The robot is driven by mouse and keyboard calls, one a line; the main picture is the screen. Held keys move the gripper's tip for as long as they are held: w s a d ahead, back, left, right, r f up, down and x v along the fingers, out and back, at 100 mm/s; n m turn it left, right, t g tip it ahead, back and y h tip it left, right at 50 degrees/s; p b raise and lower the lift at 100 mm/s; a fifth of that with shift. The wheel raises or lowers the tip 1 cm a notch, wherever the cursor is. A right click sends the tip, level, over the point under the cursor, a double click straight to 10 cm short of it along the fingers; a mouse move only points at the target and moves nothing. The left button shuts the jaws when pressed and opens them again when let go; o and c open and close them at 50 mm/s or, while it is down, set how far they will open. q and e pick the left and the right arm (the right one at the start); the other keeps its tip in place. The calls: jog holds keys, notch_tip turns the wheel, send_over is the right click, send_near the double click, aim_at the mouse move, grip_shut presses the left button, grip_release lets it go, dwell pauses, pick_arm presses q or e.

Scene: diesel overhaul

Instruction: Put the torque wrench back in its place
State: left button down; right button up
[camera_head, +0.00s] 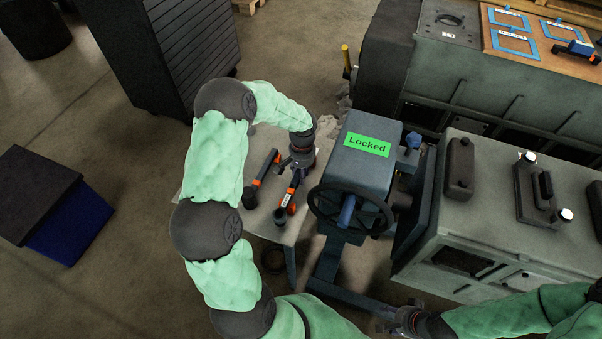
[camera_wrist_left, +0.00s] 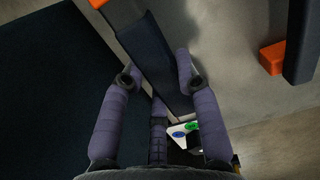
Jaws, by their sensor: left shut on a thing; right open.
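My left gripper (camera_head: 298,168) reaches down over a small pale table (camera_head: 287,234). It is shut on a long dark tool with orange parts (camera_head: 288,196), which looks like a torque wrench; its label is too small to read. In the left wrist view the dark bar of this tool (camera_wrist_left: 152,50) lies between the fingers of my left gripper (camera_wrist_left: 158,82). A second dark and orange tool (camera_head: 265,167) lies on the table to the left; part of it shows in the left wrist view (camera_wrist_left: 272,58). My right gripper (camera_head: 407,318) is open and empty at the bottom.
A wooden board (camera_head: 550,62) at the upper right has several blue frames (camera_head: 515,42), with a blue and orange tool (camera_head: 581,48) by them. An engine stand with a handwheel (camera_head: 350,211) and a green "Locked" sign (camera_head: 367,145) stands right of the table. A blue bin (camera_head: 70,225) is at left.

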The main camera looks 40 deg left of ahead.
pick_arm(q)
jog(key=shift+f, duration=0.15)
jog(key=shift+f+b, duration=0.65)
jog(key=shift+f, duration=0.25)
jog(key=c, duration=0.8)
grip_release()
jog(key=shift+c, duration=0.2)
jog(key=r, duration=1.2)
jog(key=shift+w+a, duration=0.1)
jog(key=shift+w, duration=0.25)
